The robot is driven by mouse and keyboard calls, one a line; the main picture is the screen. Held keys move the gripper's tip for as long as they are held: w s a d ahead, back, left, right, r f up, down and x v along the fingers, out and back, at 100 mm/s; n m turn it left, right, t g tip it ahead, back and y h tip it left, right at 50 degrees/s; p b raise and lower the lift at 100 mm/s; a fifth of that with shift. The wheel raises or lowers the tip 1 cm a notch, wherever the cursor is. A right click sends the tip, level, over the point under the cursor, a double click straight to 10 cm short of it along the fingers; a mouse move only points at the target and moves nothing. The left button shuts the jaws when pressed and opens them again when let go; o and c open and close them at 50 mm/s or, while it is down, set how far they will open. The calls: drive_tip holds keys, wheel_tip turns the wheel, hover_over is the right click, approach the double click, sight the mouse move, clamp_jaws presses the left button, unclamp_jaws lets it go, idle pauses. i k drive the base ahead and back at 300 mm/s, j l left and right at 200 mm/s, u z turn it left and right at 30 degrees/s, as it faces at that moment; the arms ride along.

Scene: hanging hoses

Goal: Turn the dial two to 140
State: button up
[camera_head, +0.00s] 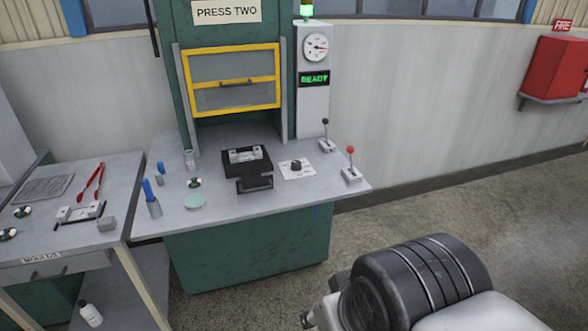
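The press labelled PRESS TWO (227,12) stands at the back with a green frame. A black dial knob (296,166) sits on a white plate (299,175) on its grey bench, right of the black mould block. The dial's numbers are too small to read. A round gauge (316,47) and a green READY display (314,79) are on the white column above. My arm shows at the lower right, well apart from the dial. Only a small light part, perhaps of my gripper, shows at its left; its fingers cannot be made out.
Two levers, one with a black knob (325,122) and one with a red knob (350,150), stand right of the dial. The black mould block (248,162) lies left of it. The yellow-framed guard (230,80) is above. The floor at right is clear.

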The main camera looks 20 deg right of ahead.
sight(296, 164)
drive_tip(key=i+l, duration=1.75)
drive_tip(key=i, duration=0.15)
drive_tip(key=j+u, duration=0.05)
drive_tip(key=j, duration=0.05)
